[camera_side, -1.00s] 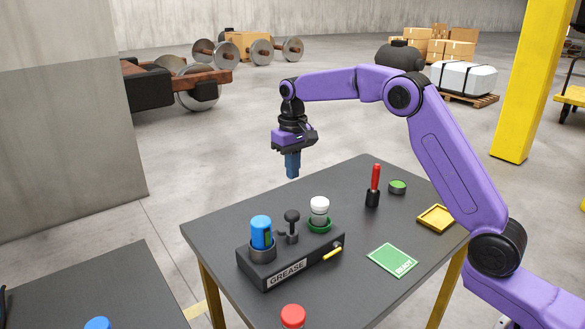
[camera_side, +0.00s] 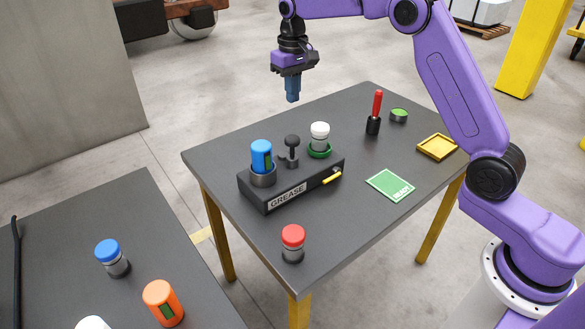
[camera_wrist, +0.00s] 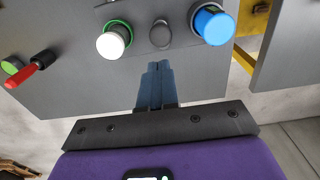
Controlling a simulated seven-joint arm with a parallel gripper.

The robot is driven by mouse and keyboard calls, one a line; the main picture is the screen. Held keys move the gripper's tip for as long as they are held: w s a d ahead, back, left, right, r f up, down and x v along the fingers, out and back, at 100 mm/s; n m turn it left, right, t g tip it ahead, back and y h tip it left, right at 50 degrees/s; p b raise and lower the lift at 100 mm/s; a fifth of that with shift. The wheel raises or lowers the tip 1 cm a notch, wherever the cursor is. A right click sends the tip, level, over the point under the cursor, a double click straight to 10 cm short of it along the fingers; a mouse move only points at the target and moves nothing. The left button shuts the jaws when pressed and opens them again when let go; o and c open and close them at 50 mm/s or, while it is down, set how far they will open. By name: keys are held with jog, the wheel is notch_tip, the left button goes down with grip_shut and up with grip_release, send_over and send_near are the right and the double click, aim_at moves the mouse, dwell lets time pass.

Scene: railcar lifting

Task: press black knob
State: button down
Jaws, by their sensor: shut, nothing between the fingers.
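The black knob (camera_side: 292,143) stands upright on the dark grease box (camera_side: 292,190), between a blue canister and a white-capped one. From above, the knob (camera_wrist: 160,35) shows in the wrist view as a dark disc just beyond my fingertips. My gripper (camera_side: 293,99) points down with its blue fingers together and empty. In the side picture it hangs above the knob, with a clear gap. In the wrist view the shut fingers (camera_wrist: 157,66) line up nearly with the knob.
The blue canister (camera_side: 261,157) and white-capped canister (camera_side: 320,136) flank the knob closely. A yellow lever (camera_side: 332,177) sits on the box's front. A red-handled tool (camera_side: 375,112), green card (camera_side: 390,185), yellow tray (camera_side: 437,147) and red-capped jar (camera_side: 293,243) share the table.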

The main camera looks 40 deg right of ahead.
aim_at(293, 138)
dwell(0.4)
notch_tip(293, 138, up, 3)
jog(key=shift+r, duration=0.15)
dwell(0.4)
notch_tip(293, 138, down, 14)
jog(key=shift+f, duration=0.1)
dwell(0.4)
jog(key=shift+s+f, duration=0.1)
jog(key=shift+f, duration=1.7)
